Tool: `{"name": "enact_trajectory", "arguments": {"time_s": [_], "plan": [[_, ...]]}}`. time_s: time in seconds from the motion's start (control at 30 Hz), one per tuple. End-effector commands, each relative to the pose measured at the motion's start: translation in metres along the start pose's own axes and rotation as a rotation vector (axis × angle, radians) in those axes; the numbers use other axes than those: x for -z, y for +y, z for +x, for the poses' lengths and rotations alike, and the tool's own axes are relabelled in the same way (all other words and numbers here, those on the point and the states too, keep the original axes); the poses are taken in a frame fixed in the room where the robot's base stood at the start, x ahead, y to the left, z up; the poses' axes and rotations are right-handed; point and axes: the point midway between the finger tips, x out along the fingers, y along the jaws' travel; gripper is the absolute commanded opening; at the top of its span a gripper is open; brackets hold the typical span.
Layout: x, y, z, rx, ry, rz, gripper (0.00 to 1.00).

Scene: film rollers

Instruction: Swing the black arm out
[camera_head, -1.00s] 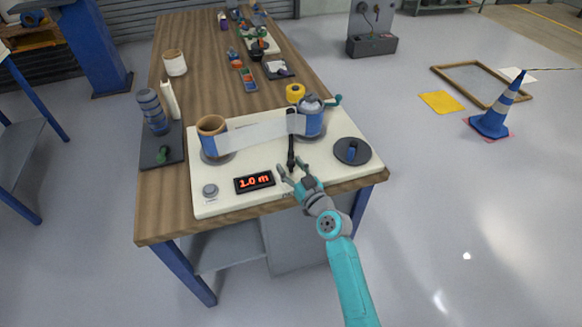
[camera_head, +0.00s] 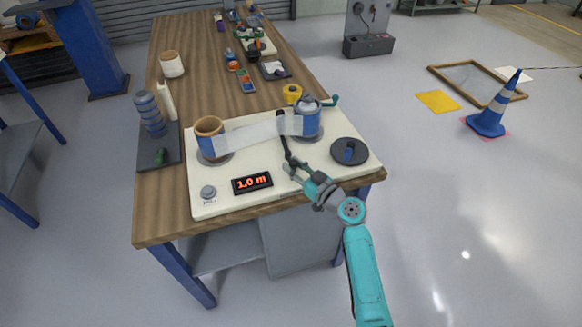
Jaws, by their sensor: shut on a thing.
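The black arm (camera_head: 284,142) is a thin dark bar on the white panel (camera_head: 230,199), just left of the right-hand roller. It slants, its far end left of its near end, and its far end is by the clear film (camera_head: 258,131). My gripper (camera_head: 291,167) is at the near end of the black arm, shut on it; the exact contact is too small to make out. The film stretches from the brown-cored left roll (camera_head: 209,139) to the blue and grey right roller (camera_head: 307,122).
A red display (camera_head: 252,183) reads 1.0 m, beside a grey knob (camera_head: 208,191). A dark disc with a blue grip (camera_head: 349,151) is at the panel's right. A yellow roll (camera_head: 292,93) stands behind the panel.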

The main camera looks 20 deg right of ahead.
Motion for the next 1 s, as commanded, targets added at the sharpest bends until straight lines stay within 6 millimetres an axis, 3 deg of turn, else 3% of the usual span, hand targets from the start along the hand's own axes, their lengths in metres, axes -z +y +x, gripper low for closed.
{"name": "enact_trajectory", "arguments": {"time_s": [0.4, 0.43, 0.5, 0.53, 0.83, 1.0], "plan": [[-0.007, 0.0, -0.003, 0.029, -0.009, 0.002, 0.0], [-0.007, 0.0, -0.003, 0.029, -0.01, 0.002, 0.34], [-0.007, 0.0, -0.003, 0.029, -0.01, 0.002, 0.52], [-0.007, 0.0, -0.003, 0.028, -0.01, 0.002, 0.54], [-0.007, 0.001, -0.004, 0.027, -0.01, 0.003, 0.54], [-0.006, 0.002, -0.018, 0.024, -0.007, 0.002, 0.54]]}}
